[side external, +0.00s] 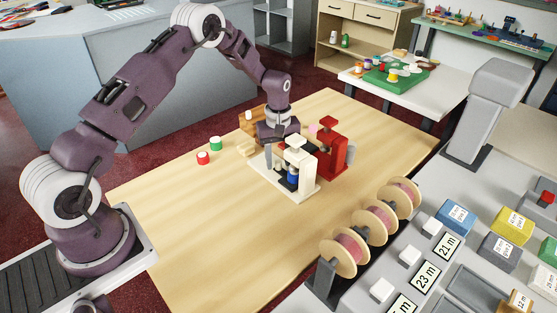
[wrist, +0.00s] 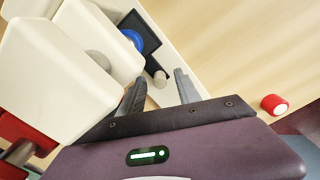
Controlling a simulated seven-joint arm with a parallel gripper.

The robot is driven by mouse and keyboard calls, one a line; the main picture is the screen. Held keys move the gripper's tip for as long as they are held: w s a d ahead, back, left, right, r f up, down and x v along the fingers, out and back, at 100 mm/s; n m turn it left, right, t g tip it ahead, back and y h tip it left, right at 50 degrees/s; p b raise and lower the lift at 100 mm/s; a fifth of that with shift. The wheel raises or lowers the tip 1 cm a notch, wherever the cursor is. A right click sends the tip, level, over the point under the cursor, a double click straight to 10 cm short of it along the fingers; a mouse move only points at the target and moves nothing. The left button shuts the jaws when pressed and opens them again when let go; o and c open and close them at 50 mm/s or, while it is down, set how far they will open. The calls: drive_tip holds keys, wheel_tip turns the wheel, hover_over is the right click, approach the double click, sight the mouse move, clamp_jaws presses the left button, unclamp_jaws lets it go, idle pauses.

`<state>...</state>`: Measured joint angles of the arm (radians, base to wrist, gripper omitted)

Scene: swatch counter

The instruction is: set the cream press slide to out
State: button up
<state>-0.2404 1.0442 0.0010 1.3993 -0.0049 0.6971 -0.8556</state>
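The cream press (side external: 301,165) stands on its pale base on the wooden table, with a blue piece (side external: 293,176) under its head. In the wrist view, the cream press head (wrist: 60,65) fills the upper left, and the blue round piece (wrist: 132,39) sits on a black plate (wrist: 140,30). A small pale knob (wrist: 160,78) on a dark strip shows beside that plate. My gripper (wrist: 160,82) is open, pointing down behind the press, with the knob appearing between its fingertips. I cannot tell whether either finger touches it.
A red press (side external: 331,148) stands close behind the cream one. A red-and-white pot (side external: 203,158) and a green-and-white pot (side external: 215,143) stand on the left. Several spools (side external: 345,250) line the near right edge. The front left of the table (side external: 190,215) is clear.

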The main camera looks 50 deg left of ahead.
drive_tip(key=shift+f, duration=0.25)
clamp_jaws()
idle(1.3)
